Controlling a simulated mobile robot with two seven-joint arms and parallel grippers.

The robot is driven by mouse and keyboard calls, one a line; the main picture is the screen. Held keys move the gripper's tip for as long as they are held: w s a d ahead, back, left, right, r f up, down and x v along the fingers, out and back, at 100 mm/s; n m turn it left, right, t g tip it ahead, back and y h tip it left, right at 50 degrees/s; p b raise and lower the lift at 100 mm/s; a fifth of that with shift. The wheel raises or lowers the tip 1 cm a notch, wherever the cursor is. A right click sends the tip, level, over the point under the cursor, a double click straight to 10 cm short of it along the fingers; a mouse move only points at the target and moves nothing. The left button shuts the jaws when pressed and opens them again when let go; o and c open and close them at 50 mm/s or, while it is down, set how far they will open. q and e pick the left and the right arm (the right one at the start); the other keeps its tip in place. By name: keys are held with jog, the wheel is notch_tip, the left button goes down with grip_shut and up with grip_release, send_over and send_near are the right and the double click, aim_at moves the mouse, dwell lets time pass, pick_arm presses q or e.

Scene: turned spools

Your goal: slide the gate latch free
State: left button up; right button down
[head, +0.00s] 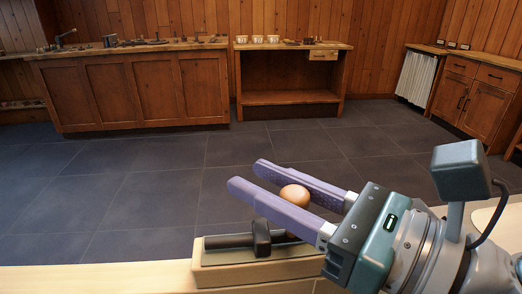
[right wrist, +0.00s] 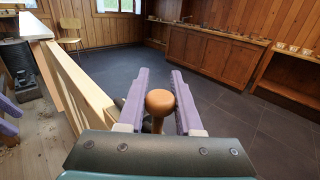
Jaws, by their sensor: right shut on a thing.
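The latch has a dark bar (head: 228,241) that lies along a pale wooden block (head: 255,272) on top of the gate. A dark upright keeper (head: 262,238) stands across the bar. A round orange-brown knob (head: 295,195) rises at the bar's right end; it also shows in the right wrist view (right wrist: 160,102). My right gripper (head: 249,176) is shut on the knob, with its purple fingers on either side and reaching past it. The right part of the bar is hidden behind the fingers. At the left edge of the right wrist view, my left gripper's purple fingers (right wrist: 9,117) show apart, partly cut off.
The pale gate rail (head: 95,279) runs along the front. Beyond it the dark tiled floor (head: 140,190) is clear. Wooden cabinets (head: 135,90) and an open shelf unit (head: 290,75) stand at the back. A chair (right wrist: 70,32) shows in the right wrist view.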

aim_at(305, 204)
jog(key=c, duration=0.6)
grip_release()
jog(key=shift+s+a, duration=0.1)
jog(key=shift+a, duration=0.15)
jog(key=shift+s+d+f, duration=0.1)
jog(key=shift+s+d, duration=0.2)
jog(key=shift+d, duration=0.15)
jog(key=b+v, duration=0.2)
jog(key=v, duration=0.7)
jog(key=shift+b, duration=0.3)
